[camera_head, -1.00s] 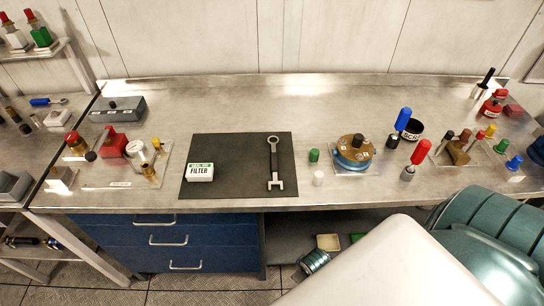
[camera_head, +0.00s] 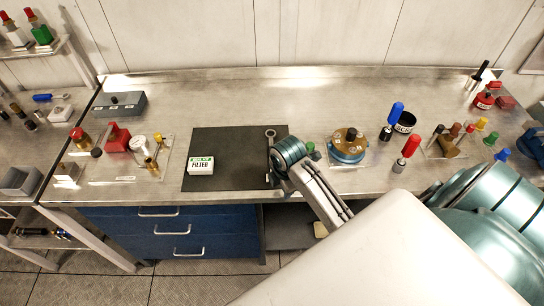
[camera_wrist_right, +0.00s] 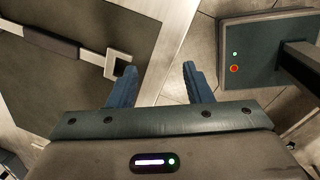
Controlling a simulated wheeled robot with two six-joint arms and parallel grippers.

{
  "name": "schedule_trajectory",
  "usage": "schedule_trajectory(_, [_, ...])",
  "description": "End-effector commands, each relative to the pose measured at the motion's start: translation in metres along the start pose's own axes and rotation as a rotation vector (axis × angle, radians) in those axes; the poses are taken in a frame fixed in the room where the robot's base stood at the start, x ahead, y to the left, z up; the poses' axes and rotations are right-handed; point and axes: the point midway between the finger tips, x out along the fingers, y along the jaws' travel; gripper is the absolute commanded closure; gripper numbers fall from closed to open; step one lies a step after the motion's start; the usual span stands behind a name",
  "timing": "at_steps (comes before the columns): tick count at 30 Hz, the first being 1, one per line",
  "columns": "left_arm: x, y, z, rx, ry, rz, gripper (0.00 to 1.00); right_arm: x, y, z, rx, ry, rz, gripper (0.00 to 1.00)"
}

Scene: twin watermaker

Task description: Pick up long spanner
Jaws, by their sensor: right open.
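The long spanner (camera_head: 269,152) lies on a dark mat (camera_head: 229,172), with its ring end toward the wall. Its dark handle is partly covered by my right arm in the head view. In the right wrist view the spanner's handle (camera_wrist_right: 52,42) and open-jaw end (camera_wrist_right: 118,63) show at upper left. My right gripper (camera_wrist_right: 157,72) is open and empty. Its left fingertip shows close beside the spanner's open-jaw end; I cannot tell whether they touch. The fingers are hidden in the head view. My left gripper is not in view.
A white filter box (camera_head: 200,166) sits on the mat left of the spanner. A blue-and-brown round part (camera_head: 348,146) and a red-handled tool (camera_head: 406,153) stand to the right. A grey box (camera_head: 118,104) is at back left. The bench behind the mat is clear.

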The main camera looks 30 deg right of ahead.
Motion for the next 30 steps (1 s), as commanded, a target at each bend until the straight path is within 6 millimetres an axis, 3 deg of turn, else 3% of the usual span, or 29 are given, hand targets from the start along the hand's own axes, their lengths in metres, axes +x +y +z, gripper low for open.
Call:
schedule_trajectory(1, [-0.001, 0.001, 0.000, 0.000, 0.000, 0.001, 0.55, -0.006, 0.022, 0.004, -0.106, -0.001, -0.009, 0.55])
schedule_trajectory(6, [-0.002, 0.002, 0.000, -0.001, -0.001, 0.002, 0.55, -0.022, 0.083, 0.016, -0.521, 0.024, -0.060, 0.55])
schedule_trajectory(13, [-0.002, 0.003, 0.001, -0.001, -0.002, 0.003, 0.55, -0.050, 0.142, 0.031, -0.958, 0.085, -0.100, 0.55])
schedule_trajectory(20, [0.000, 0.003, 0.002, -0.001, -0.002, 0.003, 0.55, -0.062, 0.163, 0.037, -1.134, 0.119, -0.108, 0.55])
schedule_trajectory(30, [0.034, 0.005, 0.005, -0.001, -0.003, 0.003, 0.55, -0.029, 0.158, 0.036, -1.144, 0.121, -0.108, 0.55])
